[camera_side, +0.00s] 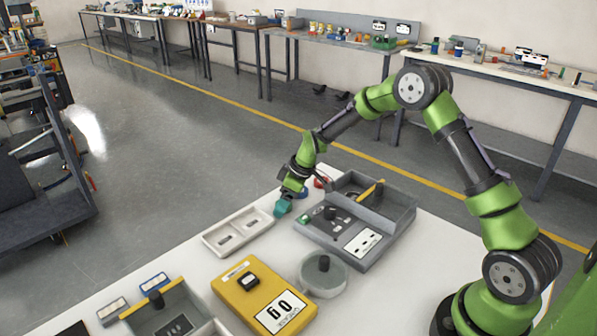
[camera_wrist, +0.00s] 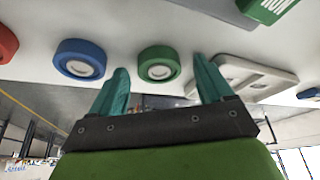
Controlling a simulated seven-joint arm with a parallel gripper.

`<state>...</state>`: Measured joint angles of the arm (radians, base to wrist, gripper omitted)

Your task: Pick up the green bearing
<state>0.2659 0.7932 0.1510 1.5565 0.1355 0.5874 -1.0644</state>
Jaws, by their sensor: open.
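The green bearing (camera_wrist: 158,53) is a short ring with a pale centre, on the white table in the wrist view. My gripper (camera_wrist: 161,68) has two teal fingers, spread apart with nothing held between them. The green bearing appears between and just beyond the fingertips; I cannot tell how large the gap is. In the side view my gripper (camera_side: 283,206) is low over the table, between the white tray and the grey box. The green bearing cannot be made out there. A blue bearing (camera_wrist: 80,52) is left of it, and a red bearing (camera_wrist: 6,44) is farther left.
A white tray (camera_side: 240,228) lies close to my gripper. A grey box (camera_side: 385,230) with a green button stands on its other side.

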